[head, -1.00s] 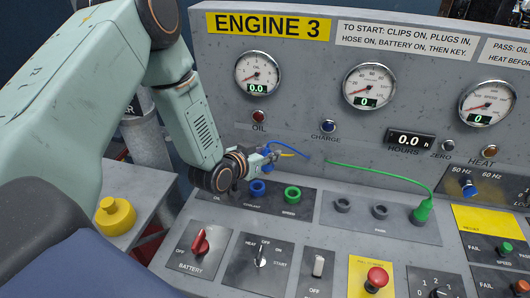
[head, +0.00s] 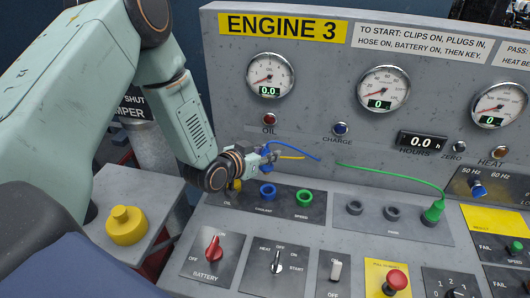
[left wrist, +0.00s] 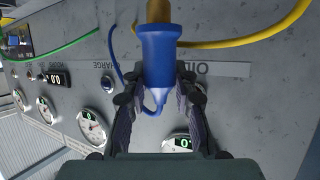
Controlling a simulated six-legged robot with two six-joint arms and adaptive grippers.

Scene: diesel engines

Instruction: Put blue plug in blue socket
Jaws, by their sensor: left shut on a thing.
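My left gripper (head: 270,156) is shut on the blue plug (left wrist: 159,60), above the sloping panel. In the left wrist view the plug lies between the two fingers (left wrist: 158,88), with its brass-coloured end at the top edge. In the head view the gripper and wrist mostly hide the plug. The blue socket (head: 267,193) is an open ring on the panel, below the gripper and apart from it. A blue cable (head: 298,148) runs right from the gripper. My right gripper is not in view.
A green socket (head: 304,198) is right of the blue one; a yellow piece (head: 235,186) shows at the left, under my wrist. A yellow cable (head: 291,157) passes close by the gripper. A green plug (head: 433,212) stands in the rear row. Switches and the upright gauge panel (head: 320,110) surround the area.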

